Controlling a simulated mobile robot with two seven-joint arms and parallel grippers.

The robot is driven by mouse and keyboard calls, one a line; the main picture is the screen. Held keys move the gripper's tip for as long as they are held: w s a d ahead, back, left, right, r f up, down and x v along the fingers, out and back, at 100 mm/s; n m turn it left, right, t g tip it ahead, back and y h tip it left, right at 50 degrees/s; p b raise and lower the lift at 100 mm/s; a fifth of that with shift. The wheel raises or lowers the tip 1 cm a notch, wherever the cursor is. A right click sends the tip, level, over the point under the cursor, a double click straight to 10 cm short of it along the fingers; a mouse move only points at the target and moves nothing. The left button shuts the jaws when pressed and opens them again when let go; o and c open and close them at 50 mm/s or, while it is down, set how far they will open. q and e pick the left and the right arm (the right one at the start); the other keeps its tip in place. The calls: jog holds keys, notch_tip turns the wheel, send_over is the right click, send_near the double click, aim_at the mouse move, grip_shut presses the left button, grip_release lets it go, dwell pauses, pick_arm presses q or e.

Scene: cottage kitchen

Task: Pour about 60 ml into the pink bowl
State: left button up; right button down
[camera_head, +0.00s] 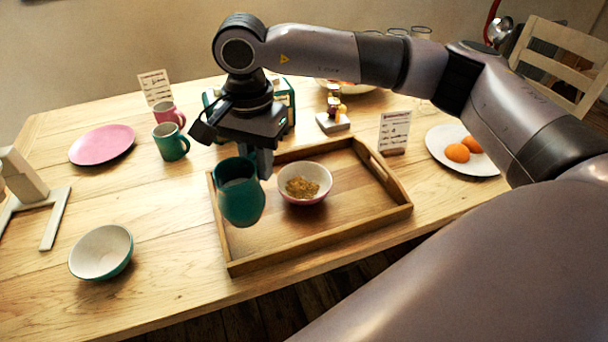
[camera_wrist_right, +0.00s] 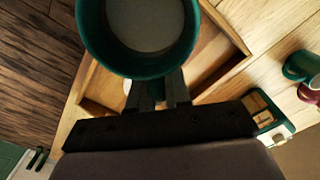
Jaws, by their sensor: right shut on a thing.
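My right gripper (camera_head: 262,165) is shut on a green mug (camera_head: 241,201) and holds it above the left part of the wooden tray (camera_head: 236,267). In the right wrist view the green mug (camera_wrist_right: 178,62) fills the top, with a plain greyish interior; I cannot tell how full it is. The mug looks roughly upright. The pink bowl (camera_head: 303,199), white inside, stands on the tray just right of the mug, apart from it, with brown grainy stuff in it. My left gripper is not in view.
A bowl (camera_head: 107,263), white inside and green outside, stands front left. A pink plate (camera_head: 101,144), a green mug (camera_head: 170,147) and a pink mug (camera_head: 168,114) stand back left. A white plate (camera_head: 440,145) with oranges and a card (camera_head: 394,131) are right of the tray.

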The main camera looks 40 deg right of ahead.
jog(key=m, duration=0.2)
jog(key=w+a+m+p, duration=0.1)
jog(key=m, duration=0.1)
jog(key=w+m, duration=0.1)
jog(key=m, duration=0.1)
jog(key=shift+a, duration=0.15)
jog(key=w+a+f+m+p, duration=0.1)
jog(key=w+a+m+p, duration=0.1)
jog(key=m, duration=0.9)
jog(key=w+a+f+m+p, duration=0.2)
jog(key=m+p, duration=0.1)
jog(key=m, duration=0.9)
jog(key=w+a+f+m+p, duration=0.1)
jog(key=w+a+m+p, duration=0.1)
jog(key=m, duration=1)
jog(key=shift+f+p, duration=0.3)
jog(key=shift+p, duration=0.3)
jog(key=m, duration=0.3)
jog(key=f+m+p, duration=0.1)
jog(key=m, duration=0.1)
jog(key=shift+a, duration=0.4)
jog(key=shift+s+d+f+y, duration=0.1)
jog(key=shift+s+d+y, duration=0.05)
jog(key=shift+y, duration=0.15)
